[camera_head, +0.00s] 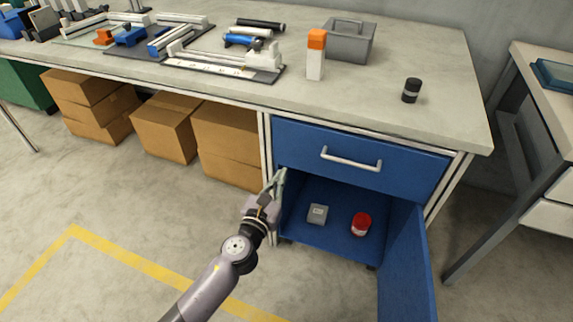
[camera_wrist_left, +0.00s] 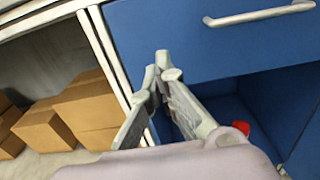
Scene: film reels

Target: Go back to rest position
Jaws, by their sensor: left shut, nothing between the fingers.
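My left gripper (camera_head: 279,179) is at the left edge of the open blue cabinet (camera_head: 330,240), below the left end of the closed drawer (camera_head: 355,160). Its fingers are shut and empty, and they also show in the left wrist view (camera_wrist_left: 158,68). The cabinet door (camera_head: 405,265) stands open to the right. Inside the cabinet lie a small grey box (camera_head: 317,214) and a red container (camera_head: 361,223). Part of the red container shows behind a finger in the left wrist view (camera_wrist_left: 241,127). My right gripper is not in view.
The workbench top (camera_head: 430,50) holds an orange and white bottle (camera_head: 316,55), a black jar (camera_head: 411,90), a grey caddy (camera_head: 349,43) and film equipment at the left. Cardboard boxes (camera_head: 168,127) stand under the bench. A side table (camera_head: 545,115) is at the right. The floor in front is clear.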

